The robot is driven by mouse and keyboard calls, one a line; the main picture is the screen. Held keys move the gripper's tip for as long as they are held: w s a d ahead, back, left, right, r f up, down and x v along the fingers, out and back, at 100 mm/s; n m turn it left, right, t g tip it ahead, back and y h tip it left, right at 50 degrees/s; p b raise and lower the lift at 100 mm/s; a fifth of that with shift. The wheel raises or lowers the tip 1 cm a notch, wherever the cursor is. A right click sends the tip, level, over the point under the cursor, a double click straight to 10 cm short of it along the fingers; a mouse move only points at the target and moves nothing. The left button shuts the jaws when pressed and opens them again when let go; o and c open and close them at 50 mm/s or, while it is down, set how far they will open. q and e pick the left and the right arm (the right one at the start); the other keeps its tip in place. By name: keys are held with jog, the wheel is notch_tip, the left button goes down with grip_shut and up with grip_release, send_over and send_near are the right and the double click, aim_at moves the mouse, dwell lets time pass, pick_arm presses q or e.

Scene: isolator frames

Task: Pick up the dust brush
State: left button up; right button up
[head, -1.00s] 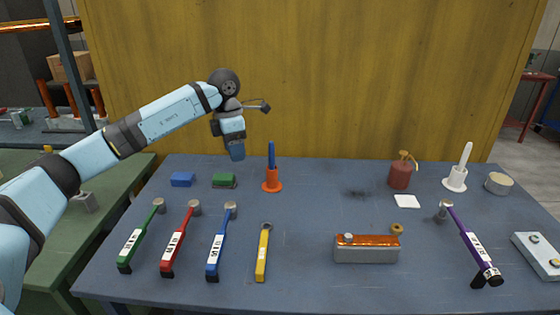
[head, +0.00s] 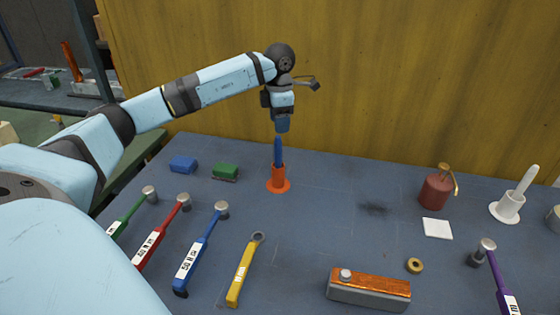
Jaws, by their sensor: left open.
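A blue upright handle (head: 278,151) stands in an orange round-based holder (head: 278,183) near the back of the table. A white handle (head: 526,180) stands in a white holder (head: 507,208) at the right. Any bristles are hidden inside the holders, so I cannot tell for sure which one is the dust brush. My left gripper (head: 282,126) points down directly above the blue handle's top, very close to it. It is open and nothing shows held in it; I cannot tell whether its fingers touch the handle. My right gripper is out of view.
A blue block (head: 183,164) and a green block (head: 225,171) lie left of the orange holder. Green, red (head: 163,230) and blue torque wrenches and a yellow wrench (head: 243,272) lie in front. A red oil can (head: 436,190) stands right, beyond a dark smudge (head: 373,208).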

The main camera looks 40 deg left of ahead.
aim_at(278, 144)
pick_arm(q)
notch_tip(278, 144, down, 4)
jog(key=shift+w+r, duration=0.1)
jog(key=shift+r, duration=0.05)
jog(key=f, duration=0.5)
jog(key=shift+a+p, duration=0.35)
jog(key=shift+p, duration=0.05)
grip_shut()
